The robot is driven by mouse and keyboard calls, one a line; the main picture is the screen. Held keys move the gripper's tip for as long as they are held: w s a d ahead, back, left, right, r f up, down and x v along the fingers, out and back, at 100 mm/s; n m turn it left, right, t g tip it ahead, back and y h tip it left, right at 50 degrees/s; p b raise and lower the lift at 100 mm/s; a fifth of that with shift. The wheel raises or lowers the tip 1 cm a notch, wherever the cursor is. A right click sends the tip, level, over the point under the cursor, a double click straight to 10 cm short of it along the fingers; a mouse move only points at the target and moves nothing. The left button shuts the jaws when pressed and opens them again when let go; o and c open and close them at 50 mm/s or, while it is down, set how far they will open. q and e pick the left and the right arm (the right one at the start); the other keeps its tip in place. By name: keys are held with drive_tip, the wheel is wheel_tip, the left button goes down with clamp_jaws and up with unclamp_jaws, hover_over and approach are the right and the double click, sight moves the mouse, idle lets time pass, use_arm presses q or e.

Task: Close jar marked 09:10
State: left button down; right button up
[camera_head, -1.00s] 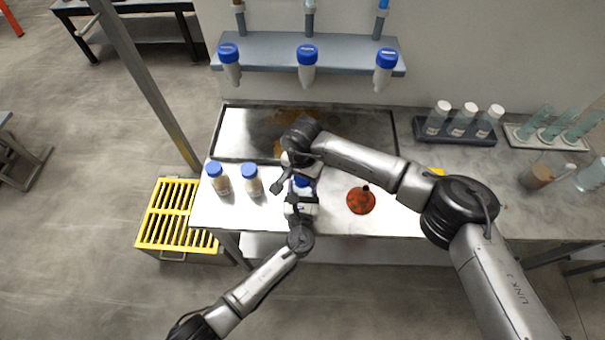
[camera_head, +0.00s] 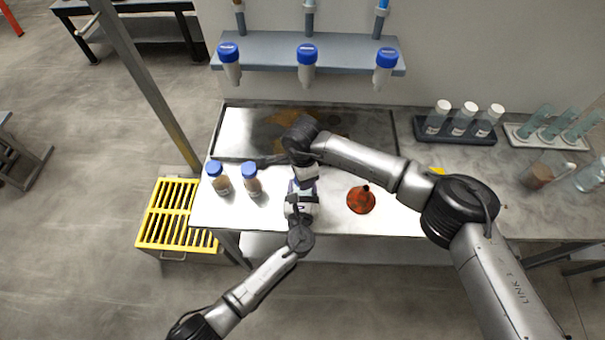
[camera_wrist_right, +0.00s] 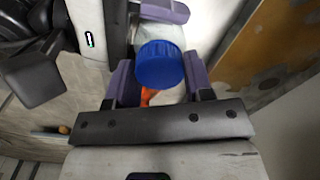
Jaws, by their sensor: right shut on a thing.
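A jar (camera_wrist_right: 166,33) with a blue cap (camera_wrist_right: 159,66) shows in the right wrist view. The cap sits between the purple finger pads of my right gripper (camera_wrist_right: 161,82), which is shut on it. My left gripper (camera_head: 299,203) is low at the jar's body. One of its purple pads touches or lies close to the jar at the top of the right wrist view, but its grip is mostly hidden. In the head view my right gripper (camera_head: 303,172) hangs just behind the left one, and the two arms cover most of the jar. I cannot read its mark.
Two blue-capped jars (camera_head: 220,184) (camera_head: 252,186) stand to the left on the bench. An orange-red funnel (camera_head: 361,201) lies to the right. A stained metal tray (camera_head: 240,132) is behind, and a rack with white-capped vials (camera_head: 457,131) is at the back right.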

drive_tip(key=m, duration=0.2)
drive_tip(key=shift+m, duration=0.3)
drive_tip(key=o, duration=1)
drive_tip(key=shift+r, duration=2.25)
